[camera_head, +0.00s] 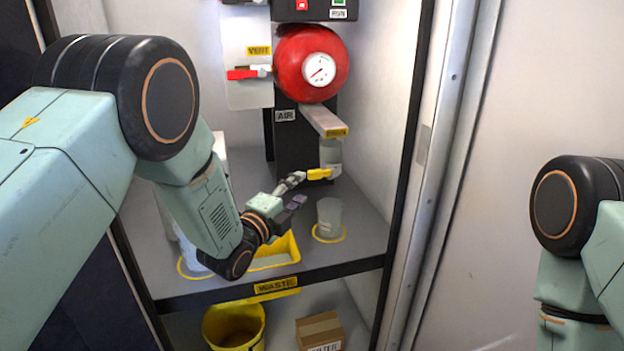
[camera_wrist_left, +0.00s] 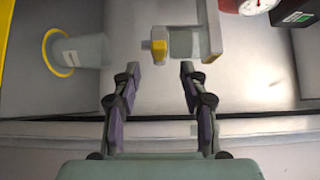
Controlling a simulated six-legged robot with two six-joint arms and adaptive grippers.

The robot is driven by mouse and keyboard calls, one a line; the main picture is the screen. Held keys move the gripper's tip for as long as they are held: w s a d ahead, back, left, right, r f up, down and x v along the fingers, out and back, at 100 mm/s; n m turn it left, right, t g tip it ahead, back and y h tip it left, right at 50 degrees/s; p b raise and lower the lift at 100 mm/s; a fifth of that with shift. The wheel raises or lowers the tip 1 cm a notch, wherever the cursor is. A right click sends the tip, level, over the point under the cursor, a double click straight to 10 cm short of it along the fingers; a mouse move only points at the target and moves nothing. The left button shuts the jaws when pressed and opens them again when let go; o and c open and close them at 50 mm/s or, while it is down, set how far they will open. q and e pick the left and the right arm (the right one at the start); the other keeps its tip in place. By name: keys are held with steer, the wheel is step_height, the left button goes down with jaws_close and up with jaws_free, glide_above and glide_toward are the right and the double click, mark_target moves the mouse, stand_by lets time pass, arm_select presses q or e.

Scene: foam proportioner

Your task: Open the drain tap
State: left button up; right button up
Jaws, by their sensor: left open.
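The drain tap has a yellow handle (camera_head: 319,174) at the foot of a pale clear cylinder (camera_head: 331,152), under a grey bracket with a small yellow label. The handle lies roughly level and points left. My left gripper (camera_head: 299,190) is open and empty, just left of and below the handle, apart from it. In the left wrist view, the yellow handle (camera_wrist_left: 159,48) shows end-on beyond the gap between my fingertips (camera_wrist_left: 160,70). My right arm shows at the right edge, but its gripper is outside the picture.
A clear beaker (camera_head: 329,219) stands in a yellow ring below the tap, close to my left gripper. A yellow waste opening (camera_head: 275,256) is below my wrist. A red tank (camera_head: 310,64) with gauge and a red vent lever (camera_head: 247,74) are above. Cabinet walls flank the shelf.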

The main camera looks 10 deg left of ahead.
mark_target(313, 177)
arm_select(q)
steer(key=b+x, duration=0.2)
steer(key=x, duration=0.5)
steer(key=shift+w, duration=0.15)
steer(key=shift+c, duration=0.5)
jaws_close()
